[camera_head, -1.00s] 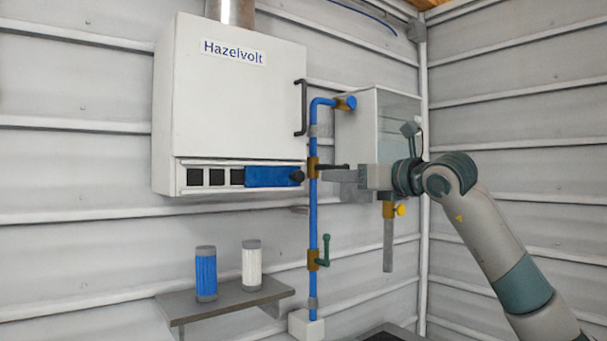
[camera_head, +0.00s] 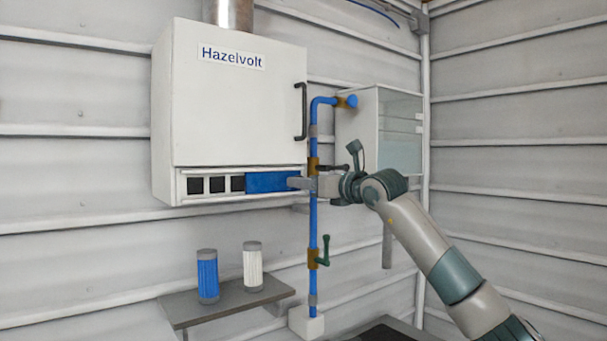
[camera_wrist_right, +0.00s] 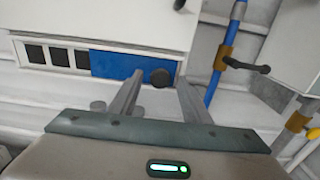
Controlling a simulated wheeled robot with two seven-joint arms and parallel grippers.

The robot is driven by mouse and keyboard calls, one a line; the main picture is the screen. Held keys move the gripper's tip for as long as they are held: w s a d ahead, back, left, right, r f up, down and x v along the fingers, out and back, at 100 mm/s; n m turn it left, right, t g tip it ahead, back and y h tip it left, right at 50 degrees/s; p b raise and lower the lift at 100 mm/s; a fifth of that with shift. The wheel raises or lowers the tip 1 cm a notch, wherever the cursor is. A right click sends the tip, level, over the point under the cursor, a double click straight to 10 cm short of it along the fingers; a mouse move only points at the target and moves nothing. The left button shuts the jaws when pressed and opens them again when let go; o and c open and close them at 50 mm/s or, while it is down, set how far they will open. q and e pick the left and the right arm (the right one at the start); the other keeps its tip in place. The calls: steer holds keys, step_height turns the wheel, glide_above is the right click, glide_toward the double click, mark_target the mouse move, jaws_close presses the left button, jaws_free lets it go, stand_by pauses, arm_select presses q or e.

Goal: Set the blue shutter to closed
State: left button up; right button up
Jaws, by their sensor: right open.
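The blue shutter (camera_head: 270,182) is a flat plate in the slot along the bottom of the white Hazelvolt cabinet. It covers the right part of the vent row, and several dark square openings (camera_head: 218,184) show uncovered to its left. In the right wrist view the shutter (camera_wrist_right: 118,66) carries a dark round knob (camera_wrist_right: 161,77) at its right end. My right gripper (camera_head: 292,183) is open at the shutter's right end and hides the knob in the head view. In the wrist view the knob appears between the fingertips; contact cannot be told. My left gripper is not in view.
A blue pipe (camera_head: 313,225) with brass valves runs vertically just behind my right gripper. The cabinet's black door handle (camera_head: 300,112) is above it. A grey shelf (camera_head: 225,301) with a blue and a white cylinder stands below. A clear-fronted box (camera_head: 357,130) hangs to the right.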

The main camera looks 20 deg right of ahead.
steer(key=shift+x, duration=0.8)
jaws_close()
steer(key=shift+f, duration=0.1)
